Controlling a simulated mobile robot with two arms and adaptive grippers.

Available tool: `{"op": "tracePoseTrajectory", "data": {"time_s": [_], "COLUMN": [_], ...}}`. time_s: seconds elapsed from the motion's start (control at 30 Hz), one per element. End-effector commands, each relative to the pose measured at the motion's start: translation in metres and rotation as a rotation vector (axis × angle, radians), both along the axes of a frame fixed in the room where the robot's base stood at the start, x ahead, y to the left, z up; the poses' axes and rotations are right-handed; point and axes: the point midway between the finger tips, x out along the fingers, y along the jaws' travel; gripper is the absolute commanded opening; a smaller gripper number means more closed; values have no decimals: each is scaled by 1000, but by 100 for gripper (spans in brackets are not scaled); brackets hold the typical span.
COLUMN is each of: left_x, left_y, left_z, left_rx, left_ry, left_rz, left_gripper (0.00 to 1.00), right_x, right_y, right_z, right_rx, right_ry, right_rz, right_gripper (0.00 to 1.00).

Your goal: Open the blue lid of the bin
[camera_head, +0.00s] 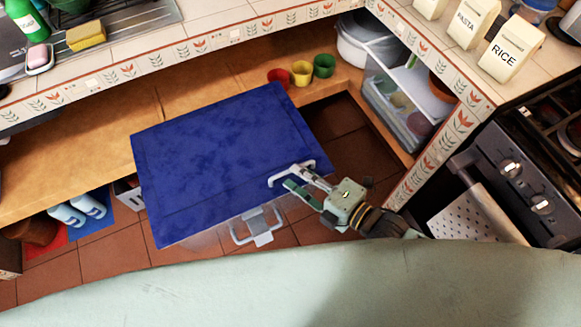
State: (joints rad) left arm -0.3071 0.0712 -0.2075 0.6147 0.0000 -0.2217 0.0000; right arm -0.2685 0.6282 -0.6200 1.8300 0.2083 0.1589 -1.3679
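The bin has a flat, dark blue lid (215,150) lying level on it, in the middle of the view. Part of the bin's pale, clear wall (205,239) shows below the lid's near edge, with a light grey clip handle (257,229) at its front. My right gripper (283,182) reaches in from the right over the lid's near right corner. Its two fingers appear spread, one pale and one green, with blue lid showing between them. Whether they touch the lid is unclear. My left gripper is out of view. The bin's inside is hidden.
Red, yellow and green cups (301,73) stand on the wooden shelf behind the lid. A tiled counter (210,35) runs above. Shelves with containers (400,108) and a stove (525,170) are at right. Bottles (88,205) stand at left. Tiled floor shows around the bin.

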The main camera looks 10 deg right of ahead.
Motion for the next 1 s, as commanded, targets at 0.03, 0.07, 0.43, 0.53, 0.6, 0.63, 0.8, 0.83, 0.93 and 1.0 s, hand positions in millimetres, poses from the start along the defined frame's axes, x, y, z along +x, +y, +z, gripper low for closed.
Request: {"op": "tracePoseTrajectory", "data": {"time_s": [0.03,0.07,0.43,0.53,0.6,0.63,0.8,0.83,0.93,1.0], "left_x": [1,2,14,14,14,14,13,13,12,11], "left_y": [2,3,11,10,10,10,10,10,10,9], "left_z": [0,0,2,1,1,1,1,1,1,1], "left_rx": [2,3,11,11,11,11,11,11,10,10], "left_ry": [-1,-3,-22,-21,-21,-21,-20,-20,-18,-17], "left_rz": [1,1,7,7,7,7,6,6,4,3], "left_gripper": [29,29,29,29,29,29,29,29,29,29], "right_x": [7,10,24,24,24,24,24,24,24,24], "right_y": [5,8,21,21,21,21,21,21,21,21], "right_z": [0,-1,-6,-6,-6,-6,-6,-6,-6,-6], "right_rx": [1,1,-1,-1,-1,-1,-1,0,1,1], "right_ry": [-2,-2,2,2,2,2,2,1,2,2], "right_rz": [0,0,0,0,0,0,0,0,0,0], "right_gripper": [16,16,16,16,13,10,0,0,0,0]}}
